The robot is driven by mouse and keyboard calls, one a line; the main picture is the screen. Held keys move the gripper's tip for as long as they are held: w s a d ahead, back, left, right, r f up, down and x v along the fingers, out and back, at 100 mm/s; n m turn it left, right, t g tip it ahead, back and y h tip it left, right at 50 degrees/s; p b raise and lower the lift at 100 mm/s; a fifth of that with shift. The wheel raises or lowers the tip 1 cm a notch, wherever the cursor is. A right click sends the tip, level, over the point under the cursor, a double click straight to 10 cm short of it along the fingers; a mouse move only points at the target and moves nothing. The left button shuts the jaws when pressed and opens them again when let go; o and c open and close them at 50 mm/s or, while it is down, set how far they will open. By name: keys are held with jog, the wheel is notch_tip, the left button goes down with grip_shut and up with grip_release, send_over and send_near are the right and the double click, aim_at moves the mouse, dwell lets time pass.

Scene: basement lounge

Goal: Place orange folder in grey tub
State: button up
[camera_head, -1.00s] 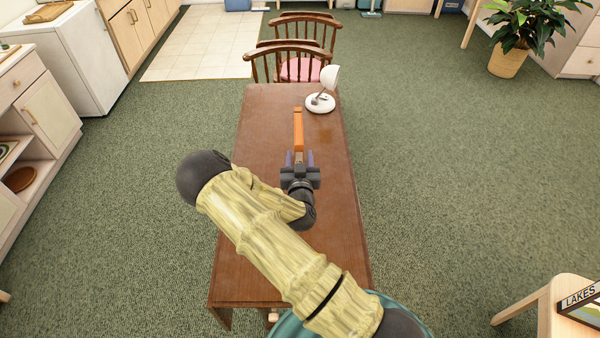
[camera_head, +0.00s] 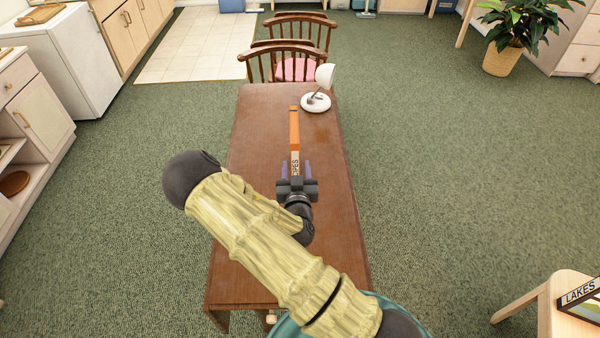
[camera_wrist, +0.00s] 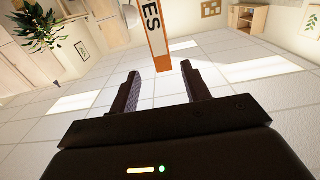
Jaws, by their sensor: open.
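The orange folder (camera_head: 294,130) shows as a narrow orange strip on the brown table, with a white label bearing dark letters at its near end. I cannot make out a grey tub in either view.
A white lamp (camera_head: 317,100) stands right of the folder's far end on the table (camera_head: 255,140). Wooden chairs (camera_head: 289,60) stand at the table's far end. A stool (camera_head: 545,310) with a sign marked LAKES (camera_head: 580,294) is at lower right.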

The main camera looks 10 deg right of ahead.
jog(key=s+r+g+y, duration=0.1)
jog(key=s+r+g, duration=0.2)
jog(key=s+g, duration=0.2)
jog(key=s+d+r+n+g+y, duration=0.1)
jog(key=s+r+g, duration=0.3)
jog(key=s, duration=0.5)
jog(key=s+r+n+g+y, duration=0.1)
jog(key=s+r+g, duration=0.2)
jog(key=s+g, duration=0.3)
jog(key=shift+s+d+r, duration=0.25)
jog(key=shift+s+r, duration=0.05)
jog(key=shift+s, duration=0.65)
jog(key=shift+c, duration=0.2)
